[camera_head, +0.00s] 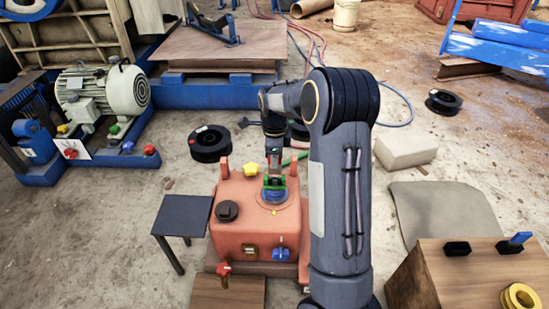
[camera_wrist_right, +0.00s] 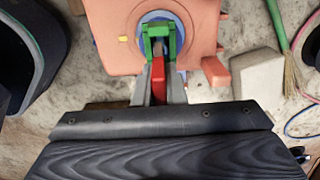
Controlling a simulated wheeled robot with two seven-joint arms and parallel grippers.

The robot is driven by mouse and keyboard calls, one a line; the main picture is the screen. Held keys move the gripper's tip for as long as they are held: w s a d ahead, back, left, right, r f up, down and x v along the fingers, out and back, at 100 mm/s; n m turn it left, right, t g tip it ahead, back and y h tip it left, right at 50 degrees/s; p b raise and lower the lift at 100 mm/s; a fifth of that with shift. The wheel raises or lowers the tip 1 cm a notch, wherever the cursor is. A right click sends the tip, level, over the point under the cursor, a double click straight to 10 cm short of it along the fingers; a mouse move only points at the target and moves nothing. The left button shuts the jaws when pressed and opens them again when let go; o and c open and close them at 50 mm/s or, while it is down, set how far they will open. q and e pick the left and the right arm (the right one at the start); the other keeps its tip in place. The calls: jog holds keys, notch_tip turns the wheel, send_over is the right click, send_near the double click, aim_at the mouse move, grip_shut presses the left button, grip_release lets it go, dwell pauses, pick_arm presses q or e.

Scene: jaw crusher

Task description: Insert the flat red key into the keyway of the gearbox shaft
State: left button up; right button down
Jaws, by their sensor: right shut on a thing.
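The gearbox (camera_head: 240,190) is an orange-red housing on the floor, with a blue ring (camera_head: 275,197) on its top. My right gripper (camera_head: 274,178) points down over this ring. In the wrist view, my right gripper (camera_wrist_right: 158,88) is shut on the flat red key (camera_wrist_right: 158,75), which lies between its grey fingers. A green forked piece (camera_wrist_right: 158,32) shows at the fingertips, in front of the blue ring (camera_wrist_right: 140,22). The keyway and the key's far end are hidden, so I cannot tell whether the key is inside. My left gripper is not in view.
A small dark table (camera_head: 182,215) stands left of the gearbox. A yellow star-shaped knob (camera_head: 251,169), a dark cap (camera_head: 227,211) and a blue valve (camera_head: 281,254) stick up from or out of the gearbox. A wooden box (camera_head: 460,280) stands at the lower right.

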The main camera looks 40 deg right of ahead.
aim_at(275, 172)
jog(key=shift+f+b, duration=1.15)
jog(key=shift+f, duration=1.8)
jog(key=c, duration=1.4)
grip_release()
jog(key=shift+r, duration=0.1)
notch_tip(275, 172, up, 7)
jog(key=p, duration=0.4)
jog(key=shift+r, duration=0.4)
